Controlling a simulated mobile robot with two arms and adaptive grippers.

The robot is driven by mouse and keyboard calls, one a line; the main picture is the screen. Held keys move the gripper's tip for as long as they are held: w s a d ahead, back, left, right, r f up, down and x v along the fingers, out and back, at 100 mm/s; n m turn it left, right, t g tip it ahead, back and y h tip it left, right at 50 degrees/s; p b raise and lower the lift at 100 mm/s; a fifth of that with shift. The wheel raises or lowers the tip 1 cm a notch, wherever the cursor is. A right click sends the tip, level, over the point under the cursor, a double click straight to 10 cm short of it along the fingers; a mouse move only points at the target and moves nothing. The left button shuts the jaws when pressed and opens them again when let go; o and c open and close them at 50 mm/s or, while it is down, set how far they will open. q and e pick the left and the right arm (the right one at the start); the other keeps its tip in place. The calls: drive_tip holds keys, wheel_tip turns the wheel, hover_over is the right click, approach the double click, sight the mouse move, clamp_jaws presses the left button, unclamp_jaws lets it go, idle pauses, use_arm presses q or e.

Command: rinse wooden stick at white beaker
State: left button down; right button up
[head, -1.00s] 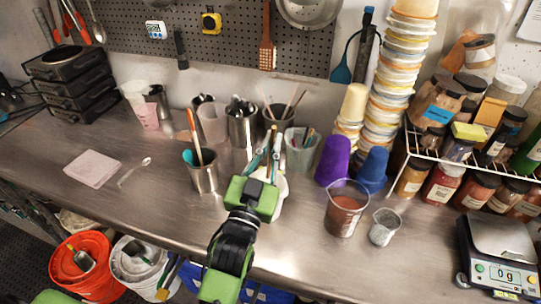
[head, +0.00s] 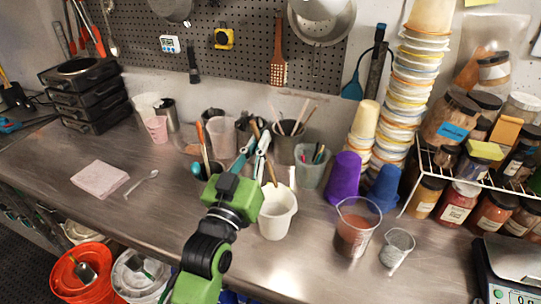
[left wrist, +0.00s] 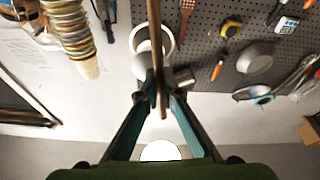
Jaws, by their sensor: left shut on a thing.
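My left gripper (head: 257,140) is shut on a thin brown wooden stick (head: 271,172). The stick slants, and its lower end shows at the back rim of the white beaker (head: 277,222); I cannot tell whether the tip is inside. The beaker stands on the bench just right of the green gripper body, which hides a little of its left side. In the left wrist view, the stick (left wrist: 157,40) is pinched between the dark fingertips (left wrist: 160,88), and one end sticks out past them. My right gripper is not in view.
A purple cup (head: 344,178), a beaker of brown liquid (head: 355,235) and a small clear cup (head: 396,248) stand to the right. The bench's left part is mostly clear around a pink cloth (head: 100,179).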

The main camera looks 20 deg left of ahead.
use_arm(q)
wheel_tip(320, 180, down, 17)
drive_tip(key=b, duration=1.2)
drive_tip(key=shift+b, duration=0.4)
drive_tip(key=shift+d+r, duration=0.1)
drive_tip(key=shift+s+a+p, duration=0.35)
drive_tip(key=shift+a+p, duration=0.05)
drive_tip(key=shift+p, duration=0.65)
idle(0.9)
drive_tip(key=shift+w+d, duration=0.1)
